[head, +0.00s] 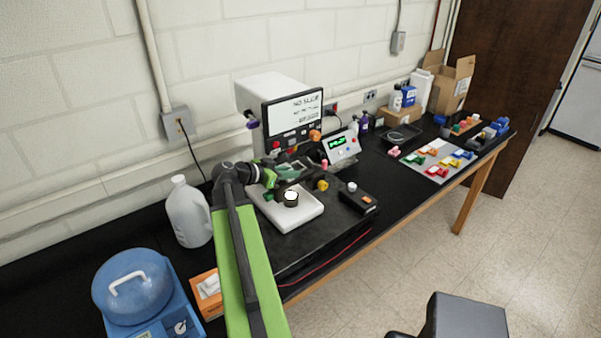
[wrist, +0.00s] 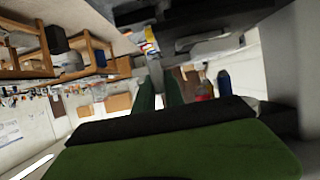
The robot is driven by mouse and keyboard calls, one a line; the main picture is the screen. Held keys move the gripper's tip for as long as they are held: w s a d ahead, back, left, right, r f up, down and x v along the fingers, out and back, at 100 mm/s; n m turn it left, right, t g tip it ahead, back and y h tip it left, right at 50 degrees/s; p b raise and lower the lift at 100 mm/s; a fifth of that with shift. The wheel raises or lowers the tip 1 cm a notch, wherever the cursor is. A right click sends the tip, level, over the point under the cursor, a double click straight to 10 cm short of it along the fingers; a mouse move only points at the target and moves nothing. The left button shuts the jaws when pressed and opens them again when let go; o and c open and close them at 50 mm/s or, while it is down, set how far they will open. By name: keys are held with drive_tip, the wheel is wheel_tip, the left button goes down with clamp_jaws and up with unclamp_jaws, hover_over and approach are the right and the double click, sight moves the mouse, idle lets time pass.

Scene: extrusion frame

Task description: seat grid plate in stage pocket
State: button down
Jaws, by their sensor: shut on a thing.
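My green gripper (head: 292,171) is at the end of my green arm, just behind and above a white stage base (head: 308,214). A dark round holder with a bright white top (head: 291,197) stands on that base. In the wrist view the two green fingers (wrist: 160,92) run close together. A narrow pale strip, likely the grid plate (wrist: 156,74), shows between their tips. The gripper is shut on it and holds it apart from the round holder. The plate cannot be made out in the head view, and the stage pocket is not clearly visible.
A white instrument with a dark front panel (head: 292,118) stands close behind the gripper. A small display unit (head: 341,146) and a black control box (head: 358,198) are to the right. A white jug (head: 188,213) and a blue round-lidded machine (head: 133,285) are to the left.

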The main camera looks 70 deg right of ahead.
drive_tip(key=b+x, duration=0.1)
drive_tip(key=x, duration=0.3)
drive_tip(key=shift+s+d+b, duration=0.2)
drive_tip(key=shift+d+b, duration=0.1)
drive_tip(key=shift+b, duration=0.1)
drive_tip(key=c, duration=1.4)
unclamp_jaws()
drive_tip(key=p+v, duration=0.5)
drive_tip(key=v, duration=0.7)
